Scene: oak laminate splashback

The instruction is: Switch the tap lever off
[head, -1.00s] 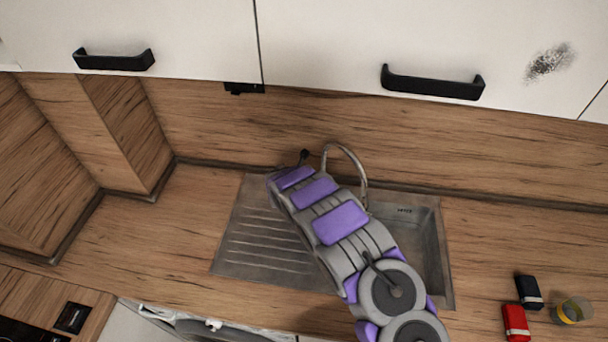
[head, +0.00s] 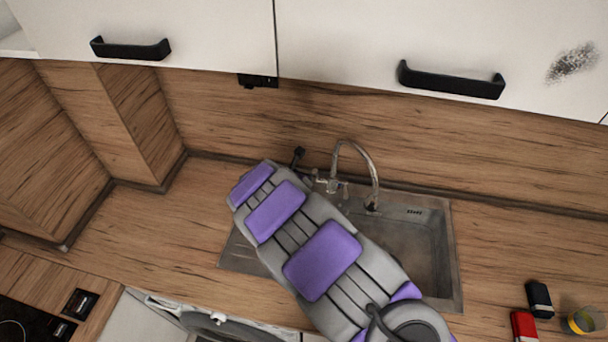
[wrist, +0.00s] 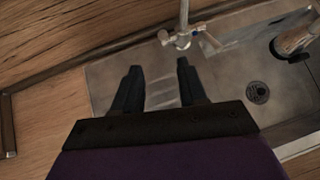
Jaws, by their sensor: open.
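The metal tap (head: 372,185) stands at the back of the sink, with a tall curved spout. Small lever handles (head: 331,185) show at its base, just beyond my arm in the head view. In the wrist view the tap base and handles (wrist: 182,40) are at the top centre. My gripper (wrist: 157,66) is open, its two dark fingers apart with nothing between them. The fingertips appear just below the handles in that picture, with a visible gap. In the head view my arm hides most or all of the gripper.
The steel sink (head: 447,245) has its basin on the right and drainer on the left, partly under my arm. A dark bottle (head: 539,299), a red one (head: 523,325) and a glass (head: 584,320) stand at right. The splashback (head: 430,150) is close behind the tap.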

